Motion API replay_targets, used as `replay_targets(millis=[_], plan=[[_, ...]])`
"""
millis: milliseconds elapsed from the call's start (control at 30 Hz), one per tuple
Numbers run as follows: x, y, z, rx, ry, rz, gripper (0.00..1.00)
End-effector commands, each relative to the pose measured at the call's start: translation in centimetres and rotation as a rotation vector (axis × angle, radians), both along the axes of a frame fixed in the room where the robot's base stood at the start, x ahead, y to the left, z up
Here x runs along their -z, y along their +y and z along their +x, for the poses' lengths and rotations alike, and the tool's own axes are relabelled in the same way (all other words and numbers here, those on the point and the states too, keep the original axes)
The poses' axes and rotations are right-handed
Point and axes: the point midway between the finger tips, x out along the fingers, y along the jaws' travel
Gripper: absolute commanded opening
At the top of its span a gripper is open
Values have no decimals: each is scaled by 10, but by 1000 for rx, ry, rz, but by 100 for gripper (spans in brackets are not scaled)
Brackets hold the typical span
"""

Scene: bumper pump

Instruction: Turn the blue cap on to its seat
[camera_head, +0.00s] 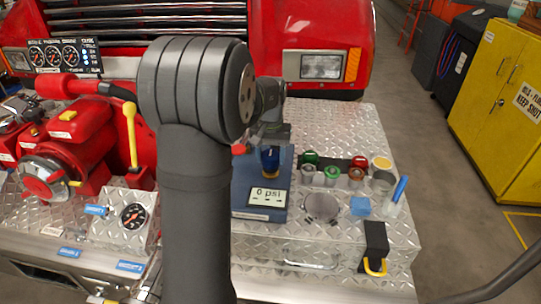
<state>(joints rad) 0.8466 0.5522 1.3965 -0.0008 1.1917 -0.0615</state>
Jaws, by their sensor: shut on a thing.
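The blue cap (270,157) is small and dark blue, upright above the blue-grey box with the "0 psi" display (247,211). My gripper (270,146) is shut on the cap from above; its fingers are small and partly hidden by my arm. A brass-coloured part (271,174) shows just under the cap, at the box's upper right. I cannot tell whether the cap touches it or is fully down on it. My arm hides the left side of the box.
Red pump machinery (85,125) stands left.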

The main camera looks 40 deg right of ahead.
Motion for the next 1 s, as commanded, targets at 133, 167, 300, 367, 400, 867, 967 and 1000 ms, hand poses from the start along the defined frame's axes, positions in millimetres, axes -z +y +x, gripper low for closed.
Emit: replay_targets(millis=[133,167,300,367,400,867,967,1000], plan=[[3,0,0,0,0,0,23],[3,0,0,0,1,1,23],[4,0,0,0,0,0,23],[3,0,0,0,0,0,23],[3,0,0,6,0,0,23],[3,0,0,418,-1,-1,23],[3,0,0,451,-1,-1,23],[3,0,0,454,-1,-1,23]])
